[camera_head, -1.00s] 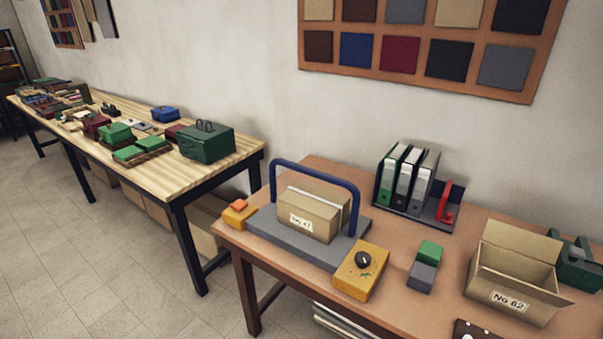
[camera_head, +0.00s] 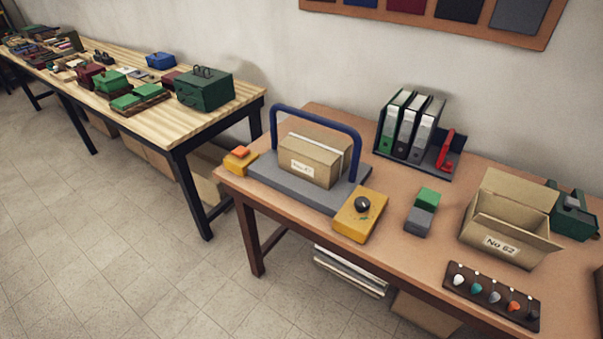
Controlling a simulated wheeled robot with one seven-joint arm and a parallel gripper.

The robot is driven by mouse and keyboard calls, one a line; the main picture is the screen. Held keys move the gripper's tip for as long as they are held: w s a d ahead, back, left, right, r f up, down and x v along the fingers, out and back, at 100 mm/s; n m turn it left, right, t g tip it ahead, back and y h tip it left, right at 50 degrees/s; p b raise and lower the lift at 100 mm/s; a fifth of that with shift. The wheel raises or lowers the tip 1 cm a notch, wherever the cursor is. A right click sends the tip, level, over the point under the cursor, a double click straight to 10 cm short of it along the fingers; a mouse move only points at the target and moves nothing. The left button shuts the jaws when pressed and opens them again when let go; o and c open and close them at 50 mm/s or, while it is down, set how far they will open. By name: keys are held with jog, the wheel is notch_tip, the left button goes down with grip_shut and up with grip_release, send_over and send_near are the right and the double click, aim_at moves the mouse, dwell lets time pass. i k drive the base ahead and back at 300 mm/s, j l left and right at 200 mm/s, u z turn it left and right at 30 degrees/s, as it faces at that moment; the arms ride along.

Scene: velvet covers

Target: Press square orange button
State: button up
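A square orange button (camera_head: 240,152) sits on top of a small yellow block (camera_head: 239,163) at the left end of the brown table. The block is beside the left corner of a grey platform (camera_head: 292,190). A blue arch (camera_head: 316,116) stands over the platform, and a cardboard box with a white label (camera_head: 311,161) rests on it under the arch. My gripper does not show in the head view.
A yellow box with a black knob (camera_head: 359,216) is at the platform's right. Binders (camera_head: 409,125), an open carton (camera_head: 506,226), a green and grey block (camera_head: 424,207) and a strip of coloured knobs (camera_head: 493,294) share the brown table (camera_head: 400,268). The floor in front is clear.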

aim_at(240, 152)
jog(key=i+j, duration=0.2)
jog(key=j, duration=0.25)
jog(key=i+j, duration=0.2)
jog(key=j, duration=0.2)
jog(key=i+j, duration=0.2)
jog(key=j, duration=0.25)
jog(key=i+j, duration=0.2)
jog(key=j, duration=0.2)
jog(key=i+j, duration=0.2)
jog(key=j, duration=0.25)
jog(key=i+j, duration=0.2)
jog(key=j, duration=0.2)
jog(key=i+j, duration=0.15)
jog(key=j, duration=0.3)
jog(key=i+j, duration=0.2)
jog(key=j, duration=0.2)
jog(key=i+z, duration=0.05)
